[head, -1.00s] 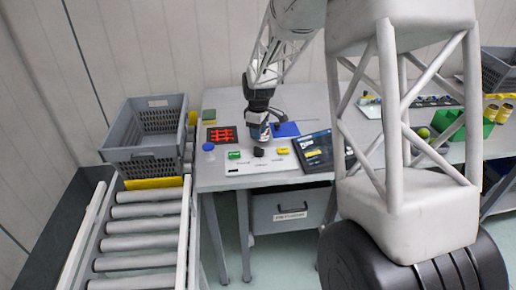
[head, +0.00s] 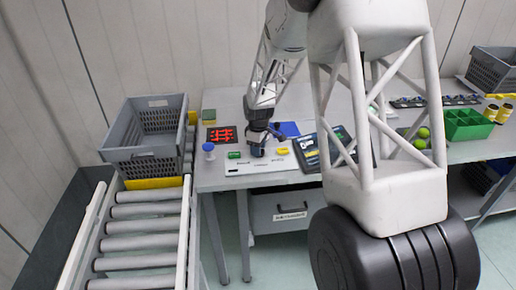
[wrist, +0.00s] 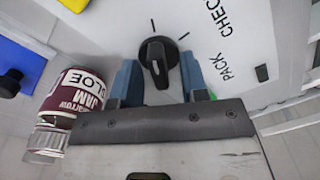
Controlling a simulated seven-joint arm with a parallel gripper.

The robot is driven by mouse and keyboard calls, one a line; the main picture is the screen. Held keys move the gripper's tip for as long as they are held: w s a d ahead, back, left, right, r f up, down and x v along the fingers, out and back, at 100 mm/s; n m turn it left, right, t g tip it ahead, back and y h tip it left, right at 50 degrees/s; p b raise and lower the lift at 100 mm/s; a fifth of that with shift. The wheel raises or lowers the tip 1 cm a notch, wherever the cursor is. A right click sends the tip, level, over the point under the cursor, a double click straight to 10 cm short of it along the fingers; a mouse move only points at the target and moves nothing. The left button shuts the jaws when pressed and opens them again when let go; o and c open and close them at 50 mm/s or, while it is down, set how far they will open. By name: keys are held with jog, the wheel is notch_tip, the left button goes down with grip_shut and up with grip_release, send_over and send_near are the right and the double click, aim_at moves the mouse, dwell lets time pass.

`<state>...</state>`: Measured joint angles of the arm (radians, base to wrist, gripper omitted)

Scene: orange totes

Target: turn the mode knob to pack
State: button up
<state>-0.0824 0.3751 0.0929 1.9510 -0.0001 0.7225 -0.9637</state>
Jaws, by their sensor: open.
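The black mode knob (wrist: 154,48) is on a white panel (head: 250,168) on the table. In the wrist view its bar runs roughly up and down in the picture, with a pale line on it. Dark tick marks lie beyond its upper end, and the words PACK (wrist: 227,69) and CHECK are printed to the right. My gripper (wrist: 159,66) is open, with one blue finger on each side of the knob. I cannot tell whether the fingers touch it. In the head view my gripper (head: 257,150) is low over the panel and hides the knob.
A jam jar (wrist: 75,95) lies close left of my gripper in the wrist view. The panel has a green part (head: 233,155) and a yellow part (head: 282,151). A blue-capped bottle (head: 208,150) stands left; a dark tablet (head: 310,150) is right. A grey crate (head: 145,160) stands beyond the left edge.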

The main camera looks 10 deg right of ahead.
grip_shut()
